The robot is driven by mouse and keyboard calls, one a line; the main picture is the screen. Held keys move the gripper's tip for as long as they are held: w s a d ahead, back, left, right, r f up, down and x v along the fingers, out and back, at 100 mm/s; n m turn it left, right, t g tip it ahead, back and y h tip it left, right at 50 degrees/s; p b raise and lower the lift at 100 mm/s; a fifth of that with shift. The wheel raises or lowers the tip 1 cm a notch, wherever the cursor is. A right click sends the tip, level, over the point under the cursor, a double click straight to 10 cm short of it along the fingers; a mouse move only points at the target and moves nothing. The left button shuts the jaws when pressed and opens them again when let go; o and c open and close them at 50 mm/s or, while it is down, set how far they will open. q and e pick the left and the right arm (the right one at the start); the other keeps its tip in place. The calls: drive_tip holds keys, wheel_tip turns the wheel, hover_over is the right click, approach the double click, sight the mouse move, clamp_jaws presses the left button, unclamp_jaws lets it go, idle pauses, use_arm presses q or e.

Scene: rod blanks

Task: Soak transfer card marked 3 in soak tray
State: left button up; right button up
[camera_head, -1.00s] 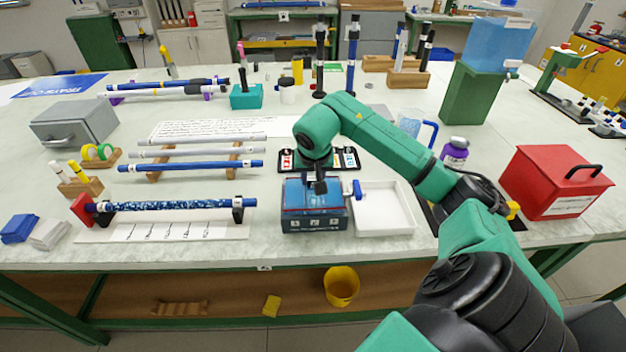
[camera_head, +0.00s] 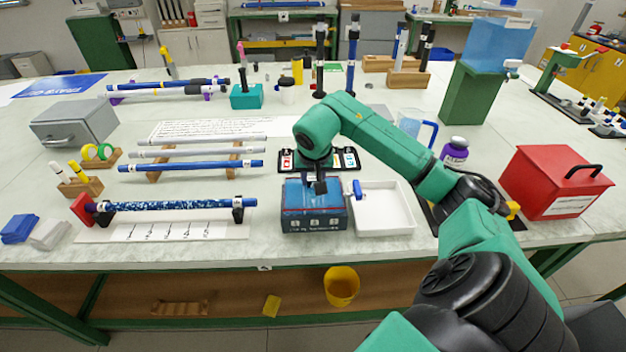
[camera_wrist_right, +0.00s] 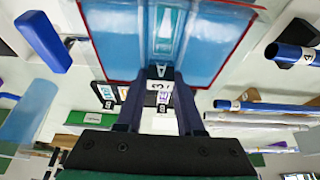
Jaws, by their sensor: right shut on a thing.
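The soak tray (camera_head: 300,224) is a box with blue water, a red-edged rim and a dark front with labels, near the table's front edge. My right gripper (camera_head: 320,188) points down over its water. In the right wrist view the gripper (camera_wrist_right: 160,105) is shut on a card marked 3 (camera_wrist_right: 160,86), whose number shows between the fingers. The tray's blue inside (camera_wrist_right: 215,40) fills the top of that view. I cannot tell whether the card touches the water. The black card holder (camera_head: 351,159) with several cards stands behind the tray, partly hidden by my right arm. My left gripper is not in view.
A white empty tray (camera_head: 385,210) with a blue item at its left edge stands right beside the soak tray. Rods on wooden stands (camera_head: 190,166) lie to the left. A purple bottle (camera_head: 455,152), a jug (camera_head: 412,122) and a red box (camera_head: 555,182) stand to the right.

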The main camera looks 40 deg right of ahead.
drive_tip(key=shift+s+a+f, duration=0.15)
drive_tip(key=shift+s+f, duration=0.05)
drive_tip(key=shift+f, duration=0.15)
drive_tip(key=r+p, duration=0.5)
drive_tip(key=r, duration=0.1)
drive_tip(key=shift+w+d+r+p, duration=0.2)
drive_tip(key=shift+w+r+p, duration=0.05)
drive_tip(key=shift+r+p, duration=0.15)
idle(0.5)
wheel_tip(320, 180, up, 4)
drive_tip(key=p, duration=0.3)
drive_tip(key=shift+r+p, duration=0.1)
drive_tip(key=shift+p, duration=0.2)
